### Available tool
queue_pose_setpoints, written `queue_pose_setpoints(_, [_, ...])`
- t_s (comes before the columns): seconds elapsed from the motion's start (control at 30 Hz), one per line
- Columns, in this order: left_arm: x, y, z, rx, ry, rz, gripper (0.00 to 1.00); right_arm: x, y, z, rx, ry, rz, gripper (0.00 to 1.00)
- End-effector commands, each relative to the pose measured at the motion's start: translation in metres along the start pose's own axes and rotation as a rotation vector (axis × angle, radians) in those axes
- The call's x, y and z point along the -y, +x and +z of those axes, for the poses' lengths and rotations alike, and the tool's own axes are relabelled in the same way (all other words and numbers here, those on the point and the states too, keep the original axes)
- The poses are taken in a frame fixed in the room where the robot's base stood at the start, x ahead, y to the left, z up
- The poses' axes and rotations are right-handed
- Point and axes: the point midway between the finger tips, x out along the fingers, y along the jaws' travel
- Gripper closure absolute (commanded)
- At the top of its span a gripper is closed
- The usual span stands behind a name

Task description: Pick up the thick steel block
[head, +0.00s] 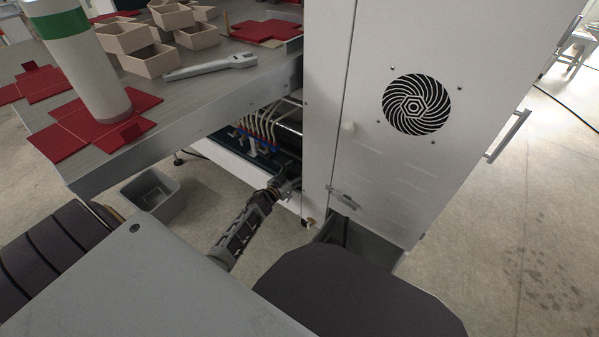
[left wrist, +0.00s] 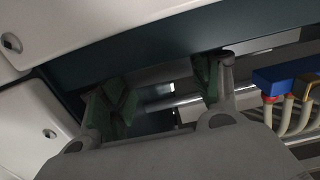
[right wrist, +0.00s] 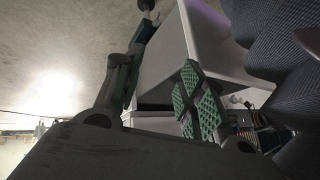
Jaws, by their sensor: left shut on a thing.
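My left gripper (head: 287,184) reaches into the low opening of the white machine in the head view. In the left wrist view its green-padded fingers (left wrist: 165,95) stand apart with a dark grey piece (left wrist: 156,91) between them. It appears to be the thick steel block, but shade hides most of its outline. The gripper is shut on it. My right gripper (right wrist: 160,95) shows only in the right wrist view. Its fingers are wide apart with nothing between them.
The white cabinet (head: 400,40) stands right of the opening. Hoses (head: 262,124) run inside, above my left gripper. A grey bin (head: 152,196) stands on the floor.

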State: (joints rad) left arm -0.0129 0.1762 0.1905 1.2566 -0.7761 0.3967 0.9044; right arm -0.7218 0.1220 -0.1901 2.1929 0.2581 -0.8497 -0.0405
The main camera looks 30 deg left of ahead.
Motion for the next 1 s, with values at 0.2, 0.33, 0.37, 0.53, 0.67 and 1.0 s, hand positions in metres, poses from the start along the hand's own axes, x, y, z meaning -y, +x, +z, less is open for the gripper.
queue_pose_setpoints(0.2, [0.0,0.001,-0.001,-0.002,0.001,0.001,0.75,0.0,0.0,0.0,0.0,0.0,0.0,0.6])
queue_pose_setpoints(0.33, [0.0,0.001,-0.001,-0.002,0.001,0.001,0.75,0.001,0.0,0.001,0.001,0.003,-0.002,0.6])
queue_pose_setpoints(0.37, [0.0,0.0,-0.002,-0.002,0.001,0.001,0.75,0.001,0.0,0.001,0.001,0.003,-0.002,0.6])
queue_pose_setpoints(0.53, [0.001,0.0,-0.004,-0.002,0.0,0.0,0.75,0.001,-0.002,0.0,0.003,0.002,0.001,0.6])
queue_pose_setpoints(0.67, [0.002,0.0,-0.007,-0.002,0.001,0.0,0.75,0.002,-0.005,-0.003,0.006,0.002,0.006,0.6])
queue_pose_setpoints(1.0, [0.004,-0.001,-0.024,-0.002,0.001,0.001,0.75,0.005,-0.031,-0.02,0.056,-0.024,0.028,0.6])
